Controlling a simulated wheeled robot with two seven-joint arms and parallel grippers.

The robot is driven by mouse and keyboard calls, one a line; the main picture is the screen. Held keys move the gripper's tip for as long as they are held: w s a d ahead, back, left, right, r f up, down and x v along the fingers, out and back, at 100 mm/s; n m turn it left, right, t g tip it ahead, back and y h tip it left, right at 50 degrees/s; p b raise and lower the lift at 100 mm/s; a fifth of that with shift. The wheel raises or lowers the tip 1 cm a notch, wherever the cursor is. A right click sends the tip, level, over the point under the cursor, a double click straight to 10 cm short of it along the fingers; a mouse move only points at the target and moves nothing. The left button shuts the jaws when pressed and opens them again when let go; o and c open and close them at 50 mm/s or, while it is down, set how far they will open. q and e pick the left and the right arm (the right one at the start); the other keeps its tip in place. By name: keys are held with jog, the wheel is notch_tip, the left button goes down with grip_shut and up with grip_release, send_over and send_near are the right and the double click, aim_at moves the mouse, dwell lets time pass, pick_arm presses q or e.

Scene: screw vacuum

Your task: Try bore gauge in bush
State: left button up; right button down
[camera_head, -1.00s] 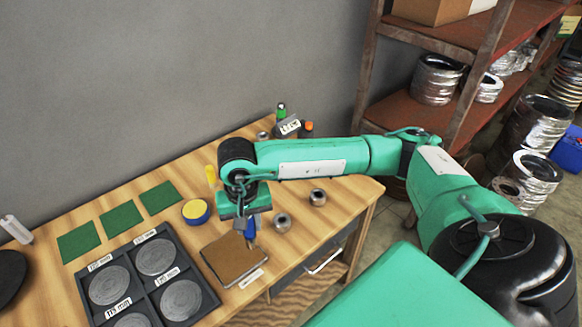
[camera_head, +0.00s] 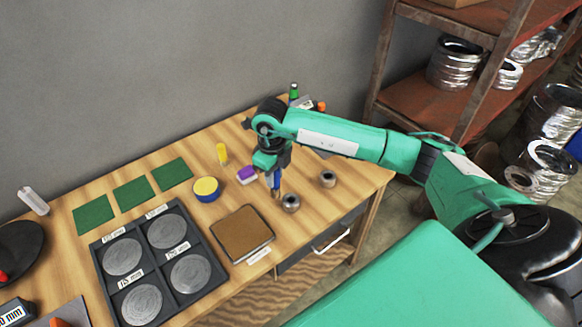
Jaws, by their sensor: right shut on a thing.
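My right gripper (camera_head: 274,170) is shut on a bore gauge with a blue body (camera_head: 277,181), held upright with its tip down. The gauge's tip is just left of a grey metal bush (camera_head: 291,204) on the wooden table; I cannot tell whether they touch. A second similar bush (camera_head: 328,179) stands further right, near the table edge. Both bushes stand with a dark hole facing up. My left gripper is out of view.
A brown pad (camera_head: 242,234) lies left of the bushes. A dark tray (camera_head: 140,246) holds several grey discs. A blue-and-yellow round tin (camera_head: 206,189), a purple block (camera_head: 247,175) and green mats (camera_head: 133,189) lie behind. Metal shelves (camera_head: 437,97) stand at right.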

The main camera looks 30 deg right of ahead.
jog(key=w+d+f+m, duration=0.2)
jog(key=d+f+m, duration=0.2)
jog(key=m, duration=1.4)
jog(key=d, duration=0.3)
jog(key=shift+w, duration=0.35)
jog(key=shift+d+f, duration=0.15)
jog(key=shift+f+b, duration=1.8)
jog(key=shift+f, duration=1)
jog(key=shift+s+f, duration=0.1)
jog(key=shift+f, duration=0.15)
jog(key=shift+r, duration=0.1)
jog(key=shift+b, duration=0.3)
dwell(1.0)
dwell(1.0)
